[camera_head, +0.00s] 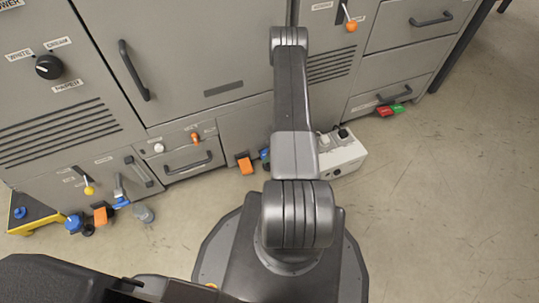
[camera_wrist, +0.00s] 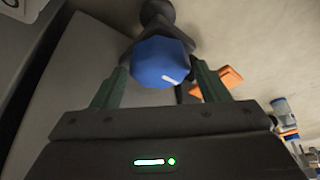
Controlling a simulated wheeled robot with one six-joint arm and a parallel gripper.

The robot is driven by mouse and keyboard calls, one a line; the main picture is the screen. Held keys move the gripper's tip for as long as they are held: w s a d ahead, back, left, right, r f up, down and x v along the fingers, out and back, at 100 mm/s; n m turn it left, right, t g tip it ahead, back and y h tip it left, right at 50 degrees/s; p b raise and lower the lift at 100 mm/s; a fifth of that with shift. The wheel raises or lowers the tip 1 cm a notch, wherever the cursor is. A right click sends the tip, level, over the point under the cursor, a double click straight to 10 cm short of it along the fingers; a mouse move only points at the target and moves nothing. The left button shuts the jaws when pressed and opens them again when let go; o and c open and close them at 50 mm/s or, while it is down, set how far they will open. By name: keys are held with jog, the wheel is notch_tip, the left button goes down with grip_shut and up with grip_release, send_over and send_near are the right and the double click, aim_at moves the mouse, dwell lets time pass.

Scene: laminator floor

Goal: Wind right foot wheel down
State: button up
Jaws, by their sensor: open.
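The blue foot wheel (camera_wrist: 160,62) is large in the wrist view, a faceted knob with a white mark, on a dark stem. My gripper (camera_wrist: 161,67) is open, its two green fingers to the left and right of the wheel. I cannot tell whether either finger touches it. In the head view a small piece of blue wheel (camera_head: 264,153) shows at the cabinet's bottom edge, beside an orange pedal (camera_head: 245,163) and left of my arm. My gripper is hidden behind my arm there.
In the wrist view an orange pedal (camera_wrist: 218,84) lies just right of the wheel. In the head view a white socket box (camera_head: 343,154) stands right of my arm. Another blue wheel (camera_head: 73,223) is at the left foot. The floor at right is clear.

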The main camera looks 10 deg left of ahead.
jog(key=shift+a+f, duration=0.25)
jog(key=shift+f, duration=0.4)
jog(key=c, duration=0.7)
jog(key=shift+m+b, duration=0.3)
jog(key=shift+b, duration=0.05)
jog(key=m+t+b, duration=0.1)
jog(key=m, duration=0.1)
jog(key=m+t+h+b, duration=0.1)
jog(key=m+b, duration=0.1)
jog(key=m, duration=0.1)
jog(key=shift+s+a+f+m, duration=0.15)
jog(key=shift+m, duration=0.15)
jog(key=m+h+b, duration=0.1)
jog(key=m, duration=0.1)
jog(key=m+t+b, duration=0.1)
jog(key=m+b, duration=0.1)
jog(key=m, duration=0.1)
jog(key=shift+a+m+t+h, duration=0.1)
jog(key=shift+m+t+h, duration=0.2)
jog(key=shift+h, duration=0.1)
